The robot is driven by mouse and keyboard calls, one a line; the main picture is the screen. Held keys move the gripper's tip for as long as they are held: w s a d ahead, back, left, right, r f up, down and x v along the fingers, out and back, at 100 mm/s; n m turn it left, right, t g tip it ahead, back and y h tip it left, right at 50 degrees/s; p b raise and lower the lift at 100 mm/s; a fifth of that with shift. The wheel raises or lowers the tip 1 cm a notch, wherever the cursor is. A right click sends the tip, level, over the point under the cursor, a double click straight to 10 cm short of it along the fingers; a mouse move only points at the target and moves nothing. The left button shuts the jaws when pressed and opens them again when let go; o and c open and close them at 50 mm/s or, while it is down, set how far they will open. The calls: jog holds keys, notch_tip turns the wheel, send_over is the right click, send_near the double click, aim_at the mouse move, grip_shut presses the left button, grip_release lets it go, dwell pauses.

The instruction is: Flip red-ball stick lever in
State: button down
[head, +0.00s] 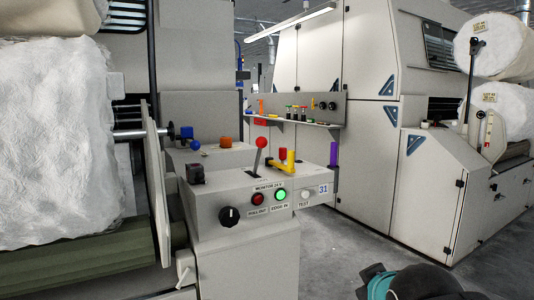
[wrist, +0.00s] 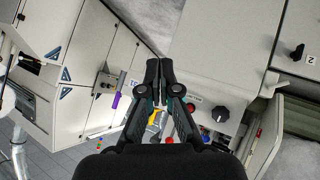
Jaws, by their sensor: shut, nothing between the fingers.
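The red-ball stick lever (head: 257,158) stands on top of the grey control box (head: 220,205) in the head view. Its dark stick leans slightly to the right, with the red ball at the top. In the wrist view a red ball (wrist: 169,140) shows just beyond my gripper's housing; its stick is hidden there. My gripper (wrist: 159,64) is shut and empty, with its fingertips together over the box's edge in the wrist view. In the head view only a teal and dark part of my arm shows at the bottom right, apart from the box.
The front carries a black knob (head: 229,216), a red button (head: 257,199) and a lit green button (head: 281,195). Open floor lies to the right.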

aim_at(264, 145)
jog(key=w+a+r+n+t+y+b, duration=0.1)
jog(key=w+a+r+n+t+y, duration=0.3)
jog(key=w+a+r+n, duration=0.4)
jog(key=w+a+r+n+t+y+b, duration=0.1)
jog(key=w+a+r+n+t+y, duration=0.3)
jog(key=w+a+r+n, duration=0.4)
jog(key=w+t, duration=0.1)
jog(key=w, duration=0.5)
jog(key=shift+w+n, duration=0.15)
jog(key=shift+n, duration=0.25)
jog(key=shift+a, duration=0.1)
jog(key=p+x, duration=0.2)
jog(key=x, duration=1.2)
jog(key=shift+a+p, duration=0.1)
jog(key=shift+p, duration=0.3)
